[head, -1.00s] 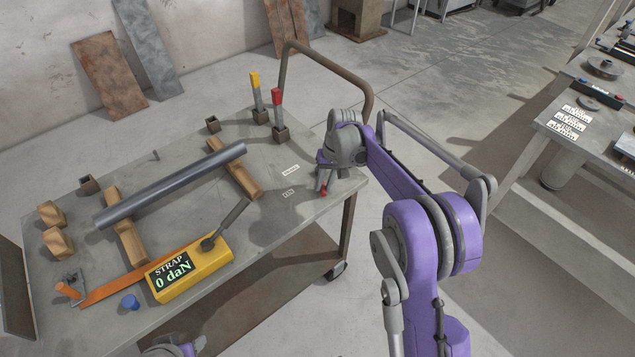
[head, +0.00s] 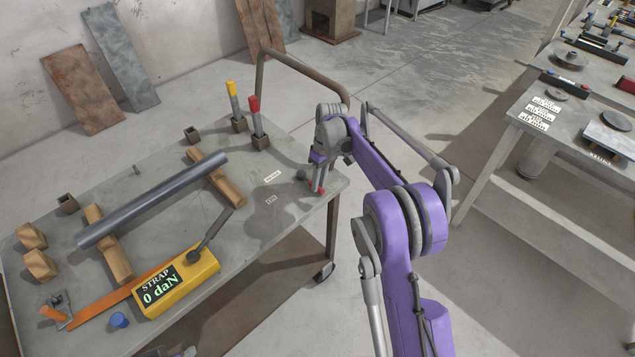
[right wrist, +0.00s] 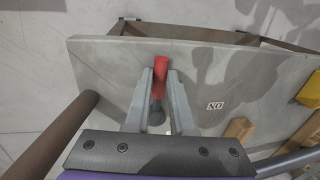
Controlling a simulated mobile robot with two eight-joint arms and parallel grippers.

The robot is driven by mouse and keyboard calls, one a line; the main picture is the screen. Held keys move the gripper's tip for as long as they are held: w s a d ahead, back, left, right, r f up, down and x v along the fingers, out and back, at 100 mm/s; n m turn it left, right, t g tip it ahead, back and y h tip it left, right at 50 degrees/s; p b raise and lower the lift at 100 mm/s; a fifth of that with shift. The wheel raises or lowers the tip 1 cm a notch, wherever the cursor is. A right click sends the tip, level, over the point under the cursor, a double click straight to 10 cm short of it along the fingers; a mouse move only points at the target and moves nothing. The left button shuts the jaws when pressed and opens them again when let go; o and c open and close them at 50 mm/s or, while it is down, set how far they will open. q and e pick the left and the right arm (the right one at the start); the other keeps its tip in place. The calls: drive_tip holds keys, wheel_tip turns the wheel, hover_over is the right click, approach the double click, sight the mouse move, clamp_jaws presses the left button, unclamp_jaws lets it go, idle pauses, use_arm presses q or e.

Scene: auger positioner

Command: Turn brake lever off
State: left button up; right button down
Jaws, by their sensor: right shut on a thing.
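The brake lever (right wrist: 160,72) has a red handle and a round grey pivot. It lies at the right end of the grey table, and its red end shows in the head view (head: 320,190). My right gripper (right wrist: 161,80) is shut on the red handle, with one finger on each side; it also shows in the head view (head: 316,184). The lever points away from the labels, toward the table's near right edge. An ON label (right wrist: 215,105) lies on the tabletop; a second label (head: 272,176) is in the head view. My left gripper is out of view.
A steel tube (head: 155,200) rests on wooden blocks. A yellow STRAP display (head: 180,285) reads 0 daN. Red (head: 254,105) and yellow (head: 231,88) handled tools stand in holders at the back. A brown rail (head: 262,75) rises beside the table's right end.

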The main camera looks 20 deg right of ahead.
idle(0.3)
drive_tip(key=c, duration=0.8)
unclamp_jaws()
drive_tip(key=shift+o, duration=0.2)
wheel_tip(320, 180, up, 11)
drive_tip(key=d+p, duration=0.1)
drive_tip(key=d, duration=0.1)
drive_tip(key=shift+w+f, duration=0.15)
drive_tip(key=shift+w, duration=0.25)
drive_tip(key=s+a+r+m+t+h+p, duration=0.1)
drive_tip(key=s+a+r+p, duration=0.1)
drive_tip(key=s+a+r, duration=0.4)
drive_tip(key=s+a+r+m+t+p, duration=0.1)
drive_tip(key=s+r+t+p, duration=0.2)
drive_tip(key=s, duration=0.5)
drive_tip(key=s+a+f+m+t+p, duration=0.1)
drive_tip(key=s+a+p, duration=0.1)
drive_tip(key=s, duration=0.7)
drive_tip(key=s+a+f+m+t+h+p, duration=0.1)
drive_tip(key=s+a+f, duration=0.1)
drive_tip(key=s, duration=0.7)
drive_tip(key=shift+s+p, duration=0.15)
drive_tip(key=shift+p, duration=0.25)
